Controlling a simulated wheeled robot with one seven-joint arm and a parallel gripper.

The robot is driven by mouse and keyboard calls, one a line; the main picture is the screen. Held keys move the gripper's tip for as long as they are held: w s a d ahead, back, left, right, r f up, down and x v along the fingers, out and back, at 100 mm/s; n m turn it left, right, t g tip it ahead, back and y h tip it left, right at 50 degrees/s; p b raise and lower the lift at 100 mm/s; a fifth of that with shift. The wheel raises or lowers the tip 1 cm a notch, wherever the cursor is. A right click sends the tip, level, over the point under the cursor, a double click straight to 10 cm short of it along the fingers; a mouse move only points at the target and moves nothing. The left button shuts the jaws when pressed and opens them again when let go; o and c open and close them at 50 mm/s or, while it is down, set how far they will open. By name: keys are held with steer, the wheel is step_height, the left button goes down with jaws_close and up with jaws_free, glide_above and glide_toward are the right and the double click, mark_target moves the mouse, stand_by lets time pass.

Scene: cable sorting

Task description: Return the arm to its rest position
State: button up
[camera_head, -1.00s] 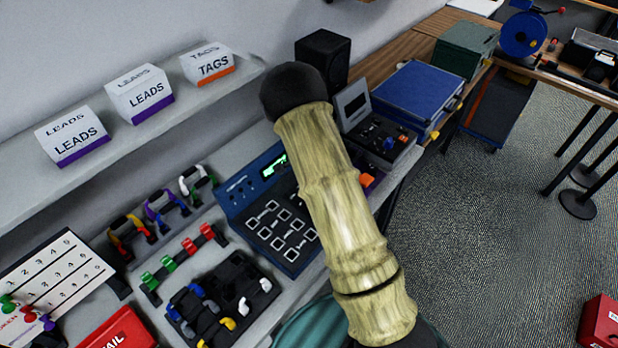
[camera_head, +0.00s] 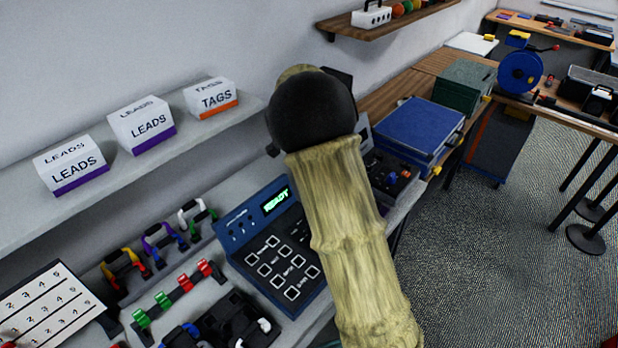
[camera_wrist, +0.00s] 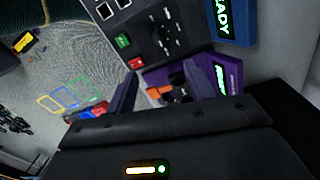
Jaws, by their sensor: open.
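My arm (camera_head: 345,240), a pale wood-patterned link with a black joint, rises through the middle of the head view. My gripper is hidden there. In the wrist view my gripper (camera_wrist: 160,72) has its two dark fingers spread apart. An orange piece and a purple device (camera_wrist: 222,75) with a lit green screen show beyond the fingers. I see nothing clearly held between them.
A blue console (camera_head: 285,245) reading READY stands on the bench left of my arm. Cable racks (camera_head: 180,295) are at lower left, and LEADS and TAGS boxes sit on a shelf (camera_head: 30,215). A blue case (camera_head: 415,130) is right. Open floor lies at right.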

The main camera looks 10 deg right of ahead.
steer(key=shift+r, duration=0.4)
steer(key=s+f+n+t, duration=0.1)
steer(key=s+n+t, duration=0.2)
steer(key=s+n, duration=1)
steer(key=s, duration=0.9)
steer(key=shift+s+d, duration=0.15)
steer(key=shift+d, duration=0.05)
